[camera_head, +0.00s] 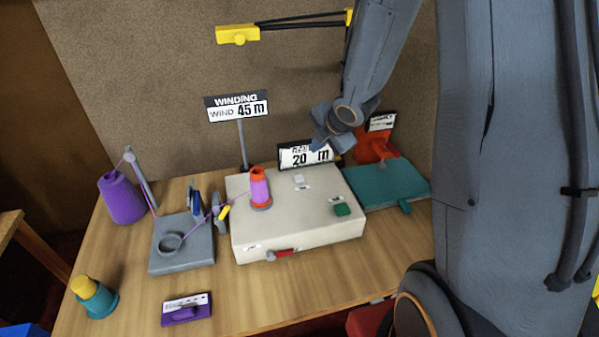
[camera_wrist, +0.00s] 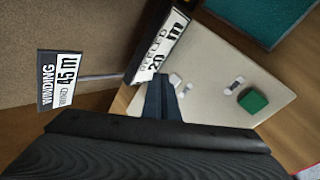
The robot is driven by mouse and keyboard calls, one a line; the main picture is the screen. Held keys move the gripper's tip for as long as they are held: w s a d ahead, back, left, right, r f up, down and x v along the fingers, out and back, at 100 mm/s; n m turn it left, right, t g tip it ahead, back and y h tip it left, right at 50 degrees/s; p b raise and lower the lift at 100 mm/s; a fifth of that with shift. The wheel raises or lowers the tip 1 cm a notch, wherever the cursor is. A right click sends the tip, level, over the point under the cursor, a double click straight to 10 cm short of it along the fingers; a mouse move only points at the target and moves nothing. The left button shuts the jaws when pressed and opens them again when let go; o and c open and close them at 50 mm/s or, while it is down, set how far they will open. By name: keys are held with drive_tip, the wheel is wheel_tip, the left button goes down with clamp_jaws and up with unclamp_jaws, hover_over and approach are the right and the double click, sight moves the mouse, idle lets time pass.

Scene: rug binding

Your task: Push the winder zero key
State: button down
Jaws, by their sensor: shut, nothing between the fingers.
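The winder is a cream box (camera_head: 290,225) on the table with an orange and purple spool (camera_head: 259,188) on top. A small white key (camera_head: 298,179) sits near its back edge and a green key (camera_head: 342,209) near its right front. Their labels are too small to read, so I cannot confirm which is zero. The winder's display (camera_head: 305,156) reads 20 m. My gripper (camera_head: 322,146) is shut and empty, above the winder's back edge, partly covering the display. In the wrist view its fingertips (camera_wrist: 160,82) appear just beside the white key (camera_wrist: 176,79); contact cannot be told.
A teal box (camera_head: 385,184) stands right of the winder, with a red device (camera_head: 374,147) behind. A grey thread guide (camera_head: 181,245) and purple cone (camera_head: 121,197) are left.

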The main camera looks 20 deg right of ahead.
drive_tip(key=shift+w+a+f+n+y+p, duration=0.15)
drive_tip(key=shift+w+a+n+y+p, duration=0.4)
drive_tip(key=shift+n, duration=1.35)
drive_tip(key=shift+w+a+f+n+y+p, duration=0.25)
drive_tip(key=shift+a+n+y, duration=0.45)
drive_tip(key=shift+n, duration=1.2)
drive_tip(key=shift+w+a+f+n+y+p, duration=0.2)
drive_tip(key=shift+w+a+n+y, duration=0.45)
drive_tip(key=shift+n, duration=1.25)
drive_tip(key=shift+s+d, duration=0.15)
drive_tip(key=shift+s, duration=0.05)
drive_tip(key=b, duration=0.5)
hover_over(302, 179)
wheel_tip(302, 179, down, 7)
drive_tip(key=shift+r, duration=0.1)
drive_tip(key=shift+f+b, duration=0.8)
drive_tip(key=shift+f, duration=0.1)
drive_tip(key=shift+f, duration=0.15)
drive_tip(key=shift+f+b, duration=0.3)
drive_tip(key=shift+b, duration=0.25)
